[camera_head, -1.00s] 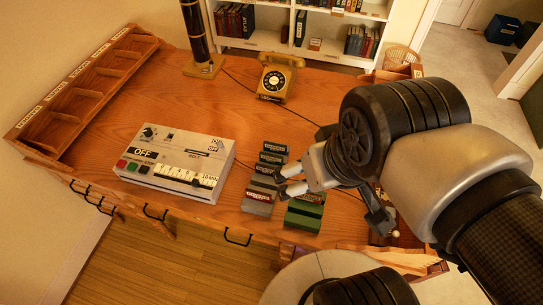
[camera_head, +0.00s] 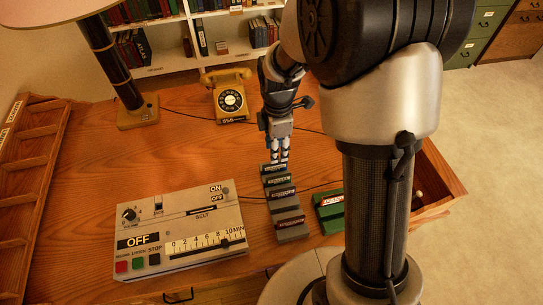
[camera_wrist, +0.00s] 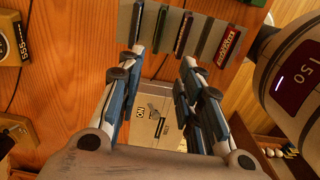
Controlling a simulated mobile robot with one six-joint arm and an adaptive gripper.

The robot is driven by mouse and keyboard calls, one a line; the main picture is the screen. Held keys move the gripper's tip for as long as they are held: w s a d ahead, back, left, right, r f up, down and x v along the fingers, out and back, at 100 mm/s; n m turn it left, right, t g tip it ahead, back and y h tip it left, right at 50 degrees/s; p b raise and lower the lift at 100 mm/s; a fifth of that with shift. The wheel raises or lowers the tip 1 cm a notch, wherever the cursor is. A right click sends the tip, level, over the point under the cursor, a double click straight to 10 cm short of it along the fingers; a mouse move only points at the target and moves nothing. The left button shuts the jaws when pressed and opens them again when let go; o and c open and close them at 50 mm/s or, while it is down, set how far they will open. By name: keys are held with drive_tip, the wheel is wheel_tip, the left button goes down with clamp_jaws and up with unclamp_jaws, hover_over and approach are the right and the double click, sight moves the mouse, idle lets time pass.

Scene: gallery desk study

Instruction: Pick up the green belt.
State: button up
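A grey stepped rack (camera_head: 291,235) on the desk holds a row of thin labelled belts. One dark green belt (camera_head: 275,179) appears near its far end; a green strip (camera_wrist: 160,30) also shows in the wrist view. Colours are hard to tell at this size. A red-labelled belt (camera_wrist: 230,44) is at the near end of the row. My gripper (camera_head: 278,161) points down at the rack's far end. In the wrist view my gripper (camera_wrist: 164,55) has its fingers apart, with nothing between the tips. Whether the fingers touch the rack cannot be told.
A green holder (camera_head: 329,211) with a red label stands right of the rack, close to my arm. A grey belt machine (camera_head: 185,235) is to the left. A yellow telephone (camera_head: 230,97) and lamp base (camera_head: 138,112) stand behind. Bare desk lies between machine and telephone.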

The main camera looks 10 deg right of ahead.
drive_tip(key=b, duration=0.4)
approach(279, 177)
drive_tip(key=f, duration=0.5)
drive_tip(key=shift+s+a+f, duration=0.1)
drive_tip(key=shift+s+a, duration=0.05)
drive_tip(key=shift+a, duration=0.25)
drive_tip(key=f, duration=0.1)
drive_tip(key=f+b, duration=0.1)
drive_tip(key=f, duration=0.1)
drive_tip(key=f+b, duration=0.1)
drive_tip(key=f, duration=0.1)
drive_tip(key=shift+w+d+f, duration=0.1)
drive_tip(key=shift+w+d, duration=0.15)
drive_tip(key=shift+d, duration=0.15)
clamp_jaws()
